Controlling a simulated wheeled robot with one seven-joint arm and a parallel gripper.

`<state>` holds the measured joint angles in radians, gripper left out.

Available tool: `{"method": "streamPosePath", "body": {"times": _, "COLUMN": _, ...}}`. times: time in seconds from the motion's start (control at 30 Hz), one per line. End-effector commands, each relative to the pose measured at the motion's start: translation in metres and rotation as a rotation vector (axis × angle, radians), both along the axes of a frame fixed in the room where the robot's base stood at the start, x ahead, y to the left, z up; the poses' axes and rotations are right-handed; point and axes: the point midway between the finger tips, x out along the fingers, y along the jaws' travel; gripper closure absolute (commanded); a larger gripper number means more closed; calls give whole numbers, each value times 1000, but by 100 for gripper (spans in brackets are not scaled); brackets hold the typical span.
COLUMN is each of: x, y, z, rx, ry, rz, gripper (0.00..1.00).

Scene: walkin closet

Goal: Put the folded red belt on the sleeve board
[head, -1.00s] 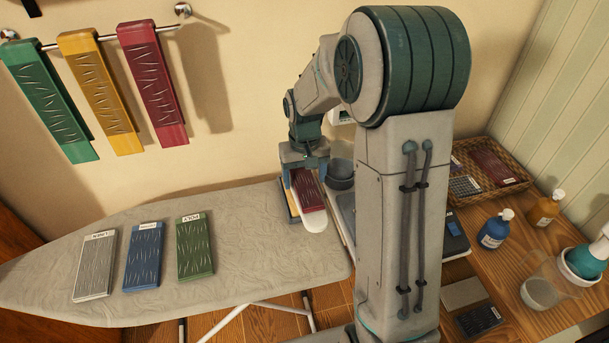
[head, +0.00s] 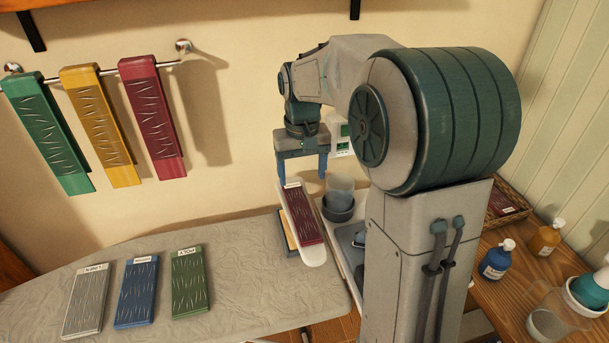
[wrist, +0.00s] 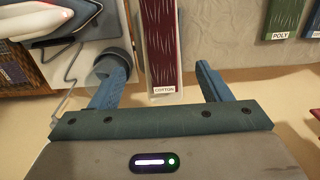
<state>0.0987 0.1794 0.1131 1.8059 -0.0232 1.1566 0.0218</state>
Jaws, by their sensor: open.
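The folded red belt (head: 303,214), with a white label at its far end, lies flat lengthwise along the white sleeve board (head: 317,258). In the wrist view the belt (wrist: 163,45) shows its "COTTON" label, with pale strips of the board (wrist: 148,30) beside it. My gripper (head: 302,180) is open and empty, above the far end of the belt. In the wrist view its two blue fingers (wrist: 158,75) are spread to either side of the belt's labelled end, apart from it. The belt's near end is cut off in the wrist view.
Grey, blue and green folded pieces (head: 189,281) lie on the ironing board (head: 240,295) to the left. A dark round cup holder (head: 338,207) with a clear cup stands close to the right of the sleeve board. Green, yellow and red pieces hang from the wall rail (head: 108,72).

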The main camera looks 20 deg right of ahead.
Motion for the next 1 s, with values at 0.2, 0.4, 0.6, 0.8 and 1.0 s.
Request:
{"method": "streamPosePath", "body": {"times": 0.2, "x": -33, "y": 1, "z": 16, "rx": -10, "ry": -44, "rz": 3, "gripper": 29}}
{"method": "streamPosePath", "body": {"times": 0.4, "x": -100, "y": 2, "z": 25, "rx": -19, "ry": -134, "rz": 5, "gripper": 29}}
{"method": "streamPosePath", "body": {"times": 0.6, "x": -164, "y": 1, "z": 16, "rx": -14, "ry": -222, "rz": 6, "gripper": 29}}
{"method": "streamPosePath", "body": {"times": 0.8, "x": -202, "y": 0, "z": 2, "rx": -4, "ry": -278, "rz": 7, "gripper": 29}}
{"method": "streamPosePath", "body": {"times": 1.0, "x": -212, "y": 0, "z": -4, "rx": 0, "ry": -294, "rz": 8, "gripper": 29}}
